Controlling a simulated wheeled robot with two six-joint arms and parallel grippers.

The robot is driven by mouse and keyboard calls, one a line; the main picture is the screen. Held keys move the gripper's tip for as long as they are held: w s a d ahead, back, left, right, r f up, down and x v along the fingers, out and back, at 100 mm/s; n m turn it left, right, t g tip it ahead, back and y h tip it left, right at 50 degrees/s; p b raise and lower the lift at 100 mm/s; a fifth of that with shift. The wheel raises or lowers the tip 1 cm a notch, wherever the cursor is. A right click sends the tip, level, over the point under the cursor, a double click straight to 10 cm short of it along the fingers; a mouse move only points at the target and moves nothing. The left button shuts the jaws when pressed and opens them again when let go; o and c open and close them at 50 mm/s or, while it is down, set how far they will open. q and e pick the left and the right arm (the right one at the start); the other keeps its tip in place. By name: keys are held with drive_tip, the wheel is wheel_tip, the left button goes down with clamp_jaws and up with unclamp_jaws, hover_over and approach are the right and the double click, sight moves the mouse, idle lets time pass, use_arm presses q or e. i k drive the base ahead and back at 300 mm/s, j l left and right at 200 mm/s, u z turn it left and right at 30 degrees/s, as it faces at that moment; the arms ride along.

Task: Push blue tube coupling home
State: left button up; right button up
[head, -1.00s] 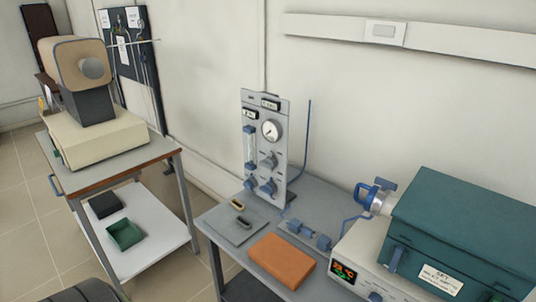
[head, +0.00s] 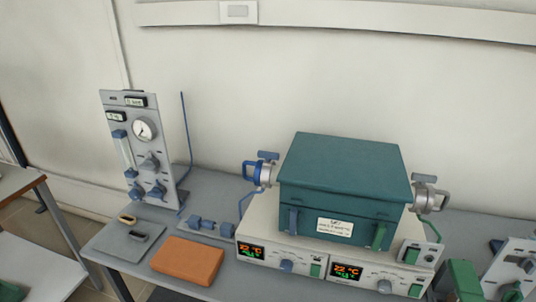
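Small blue tube coupling parts (head: 209,225) lie in a row on the grey bench, between the gas panel (head: 140,150) and the green tube furnace (head: 345,180). A gap seems to show between the blue pieces, but they are too small to tell how far they are joined. A thin blue tube (head: 243,207) rises from the right end of the row toward the furnace's left metal end fitting (head: 264,175), which carries blue handles. Neither of my grippers is in view.
An orange block (head: 188,260) lies in front of the coupling parts. Control units (head: 310,258) sit under the furnace. A thin blue rod (head: 186,140) stands beside the gas panel.

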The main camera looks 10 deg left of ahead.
sight(209, 223)
drive_tip(key=i+j, duration=0.1)
drive_tip(key=j, duration=0.25)
drive_tip(key=i+j, duration=0.1)
drive_tip(key=j, duration=0.25)
drive_tip(key=i+j, duration=0.15)
drive_tip(key=j, duration=0.2)
drive_tip(key=i+j, duration=0.1)
drive_tip(key=j, duration=0.25)
